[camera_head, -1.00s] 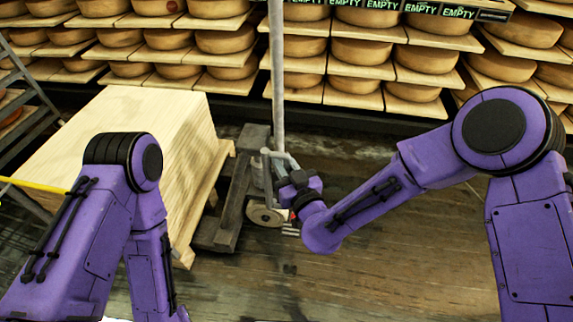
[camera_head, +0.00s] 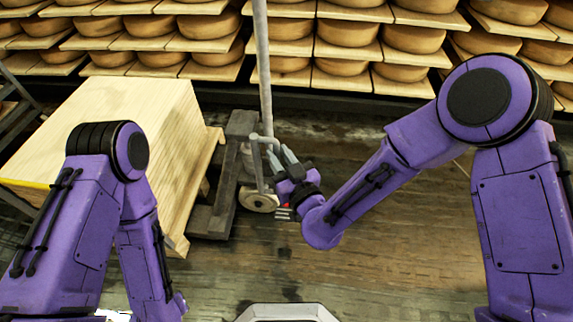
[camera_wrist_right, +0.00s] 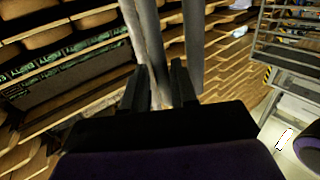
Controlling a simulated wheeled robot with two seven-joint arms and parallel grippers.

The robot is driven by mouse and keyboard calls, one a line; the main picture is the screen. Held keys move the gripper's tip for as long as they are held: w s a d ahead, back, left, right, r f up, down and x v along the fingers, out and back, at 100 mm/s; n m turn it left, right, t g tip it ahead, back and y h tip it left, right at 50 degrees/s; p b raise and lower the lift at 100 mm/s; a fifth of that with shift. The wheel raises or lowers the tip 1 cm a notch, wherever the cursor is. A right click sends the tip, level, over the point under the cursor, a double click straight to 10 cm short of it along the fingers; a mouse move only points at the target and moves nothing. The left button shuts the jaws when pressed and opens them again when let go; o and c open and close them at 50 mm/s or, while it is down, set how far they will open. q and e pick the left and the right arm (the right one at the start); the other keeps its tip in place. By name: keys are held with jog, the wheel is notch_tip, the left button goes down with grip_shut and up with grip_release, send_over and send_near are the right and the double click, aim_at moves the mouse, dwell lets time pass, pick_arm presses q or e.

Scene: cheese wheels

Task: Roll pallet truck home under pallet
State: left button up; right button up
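The pallet truck (camera_head: 229,190) is a low dark grey frame with a pale wheel (camera_head: 259,201) and a bent grey tube handle (camera_head: 259,165). It stands at the right side of the pallet (camera_head: 203,185), which carries a large pale wooden box (camera_head: 120,110). How far the truck's forks reach under is hidden. My right gripper (camera_head: 279,151) is open, its fingers beside the bent handle. In the right wrist view my right gripper (camera_wrist_right: 158,75) has its fingers apart, with a pale pole (camera_wrist_right: 146,40) showing between them; I cannot tell contact. My left gripper is out of sight.
A tall grey pole (camera_head: 263,70) rises behind the handle; its lower joint is unclear. Shelves of cheese wheels (camera_head: 345,67) line the back. The wooden floor (camera_head: 390,260) right of the truck is clear.

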jog(key=v, duration=0.7)
jog(key=shift+s+d, duration=0.1)
jog(key=shift+d, duration=0.05)
